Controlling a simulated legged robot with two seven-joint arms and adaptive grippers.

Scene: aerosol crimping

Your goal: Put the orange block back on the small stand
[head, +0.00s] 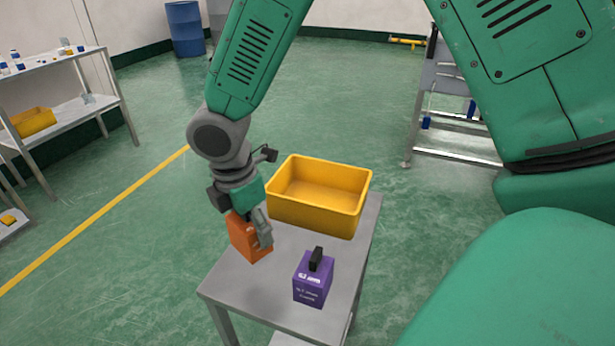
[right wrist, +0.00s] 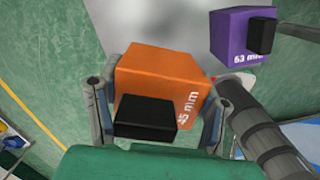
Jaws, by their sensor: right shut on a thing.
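The orange block (head: 243,240) is at the left part of the small grey stand (head: 284,250). My right gripper (head: 262,236) comes down on it from above and is shut on it. In the right wrist view the orange block (right wrist: 160,75), with a black handle on top and white "mm" lettering on its side, sits between the two fingers (right wrist: 158,112). I cannot tell whether its underside touches the stand's top. My left gripper is not in view.
A purple block (head: 313,280) with a black handle stands on the stand to the right of the orange one. An empty yellow bin (head: 319,195) sits at the stand's back. Shelves (head: 65,100) stand at the left, a grey rack (head: 455,110) behind.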

